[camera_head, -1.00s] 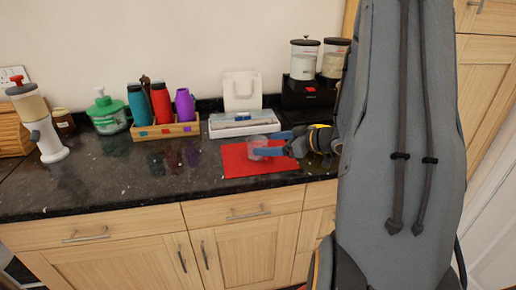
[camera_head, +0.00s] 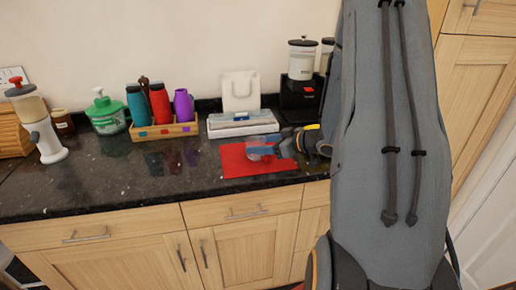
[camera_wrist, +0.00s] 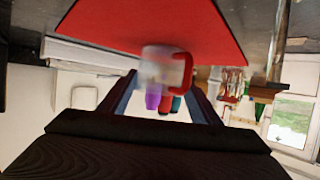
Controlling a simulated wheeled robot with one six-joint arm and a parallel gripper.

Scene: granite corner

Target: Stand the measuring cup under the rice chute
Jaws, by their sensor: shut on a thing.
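The measuring cup (camera_head: 254,143) is small and clear, above the red mat (camera_head: 235,164) on the counter. In the wrist view the cup (camera_wrist: 158,66) is see-through with a red handle (camera_wrist: 187,72). My gripper (camera_head: 268,147) is shut on the cup, with a blue finger at each side; it also shows in the wrist view (camera_wrist: 164,80). I cannot tell whether the cup touches the mat. The rice dispenser (camera_head: 302,60), a clear canister on a black base (camera_head: 297,96) with a red mark, stands at the back right. My arm partly hides a second canister (camera_head: 327,52) beside it.
A white tray (camera_head: 243,130) lies behind the mat, with a white bag-like holder (camera_head: 240,92) behind it. A wooden rack (camera_head: 164,131) holds teal, red and purple bottles. A green-lidded jar (camera_head: 106,112) and a white dispenser (camera_head: 43,135) stand left. The counter's front left is clear.

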